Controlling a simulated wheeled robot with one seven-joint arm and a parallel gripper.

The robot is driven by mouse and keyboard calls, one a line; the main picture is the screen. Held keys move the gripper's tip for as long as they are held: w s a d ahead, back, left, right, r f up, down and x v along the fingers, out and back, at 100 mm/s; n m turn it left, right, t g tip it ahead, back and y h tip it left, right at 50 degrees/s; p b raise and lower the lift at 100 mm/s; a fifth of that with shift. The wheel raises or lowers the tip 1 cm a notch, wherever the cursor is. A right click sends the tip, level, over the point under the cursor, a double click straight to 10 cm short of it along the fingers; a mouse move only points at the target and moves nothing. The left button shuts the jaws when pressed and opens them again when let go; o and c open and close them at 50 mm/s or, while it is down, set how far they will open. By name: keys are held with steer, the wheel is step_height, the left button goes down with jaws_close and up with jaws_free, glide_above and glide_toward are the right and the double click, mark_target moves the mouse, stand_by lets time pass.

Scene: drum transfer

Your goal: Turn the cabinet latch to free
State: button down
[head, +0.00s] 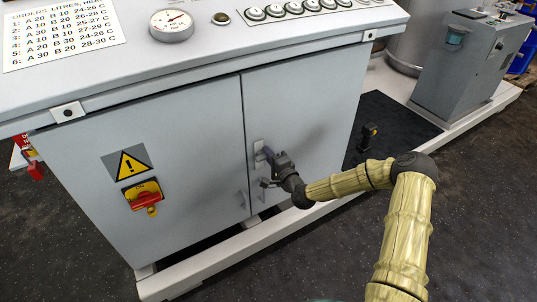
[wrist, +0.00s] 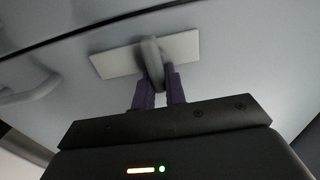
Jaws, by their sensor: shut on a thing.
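The cabinet latch (wrist: 152,62) is a grey lever on a pale rectangular plate (wrist: 110,62), on the right-hand door of the grey cabinet. In the head view the latch plate (head: 259,150) shows beside the seam between the two doors, partly hidden by my gripper (head: 268,155). In the wrist view the purple fingers of my gripper (wrist: 160,88) are shut on the latch lever, one on each side. The lever lies crosswise to the long side of its plate. Both doors look closed.
A red and yellow rotary switch (head: 145,196) sits on the left door under a warning sign (head: 126,164). A pale floor frame (head: 215,262) runs below. A grey machine (head: 470,65) stands at right.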

stand_by(0.4)
steer(key=c, duration=1.4)
jaws_free()
steer(key=shift+f, duration=0.1)
steer(key=shift+c, duration=0.2)
steer(key=p+v, duration=0.3)
steer(key=v, duration=1.4)
steer(key=shift+s, duration=0.2)
